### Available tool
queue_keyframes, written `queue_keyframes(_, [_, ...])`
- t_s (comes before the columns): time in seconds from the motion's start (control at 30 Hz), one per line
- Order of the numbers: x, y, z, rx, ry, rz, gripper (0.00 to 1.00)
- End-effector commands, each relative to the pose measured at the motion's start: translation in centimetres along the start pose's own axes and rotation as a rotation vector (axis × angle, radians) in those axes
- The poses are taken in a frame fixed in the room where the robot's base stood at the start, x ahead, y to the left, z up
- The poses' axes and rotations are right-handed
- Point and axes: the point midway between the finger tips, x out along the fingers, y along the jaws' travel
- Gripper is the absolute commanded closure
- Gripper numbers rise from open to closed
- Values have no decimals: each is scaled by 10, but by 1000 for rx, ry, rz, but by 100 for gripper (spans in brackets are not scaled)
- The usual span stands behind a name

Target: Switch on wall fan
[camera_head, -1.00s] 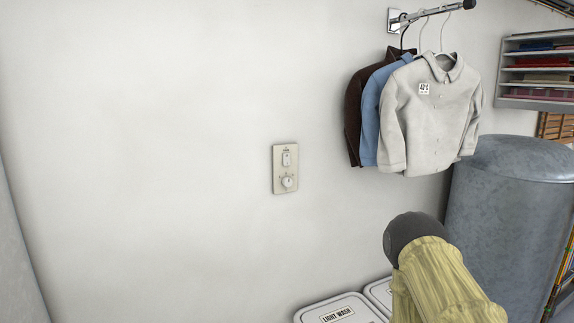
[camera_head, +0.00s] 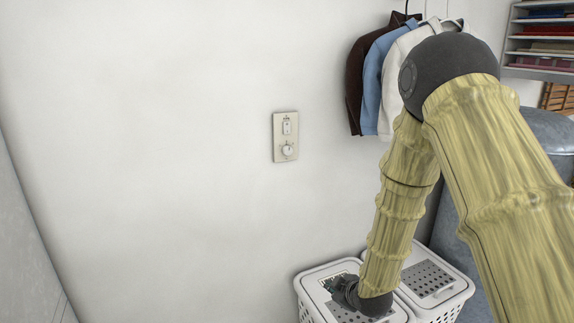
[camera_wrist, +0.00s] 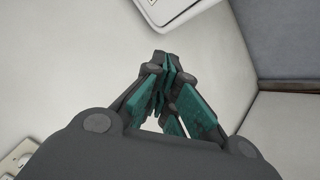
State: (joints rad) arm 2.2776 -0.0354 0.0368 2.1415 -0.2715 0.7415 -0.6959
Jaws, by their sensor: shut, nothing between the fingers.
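The cream wall plate (camera_head: 286,136) is on the bare wall left of the shirts. It has a small rocker switch (camera_head: 287,127) above a round dial (camera_head: 288,150). I cannot tell the switch's position at this size. Part of a plate (camera_wrist: 14,160) also shows at the lower left edge of the wrist view. No fan is in view. My gripper (camera_head: 329,284) hangs low, over the left laundry basket, below and right of the plate and apart from it. In the wrist view my gripper (camera_wrist: 163,62) has its green-padded fingers together, with nothing between them.
Two white baskets (camera_head: 448,296) with perforated lids stand against the wall below. Hanging shirts (camera_head: 371,85), a grey cylindrical tank (camera_head: 550,130) and a shelf (camera_head: 545,40) are at the right, partly behind my arm. The wall around and left of the plate is clear.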

Motion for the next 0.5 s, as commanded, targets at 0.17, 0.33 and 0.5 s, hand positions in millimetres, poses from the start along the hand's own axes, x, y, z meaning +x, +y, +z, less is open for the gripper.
queue_keyframes(0.17, [-13, 67, -76, -191, 108, 93, 100])
queue_keyframes(0.33, [-35, 125, -147, -374, 195, 191, 100])
queue_keyframes(0.5, [-68, 178, -219, -560, 267, 300, 100])
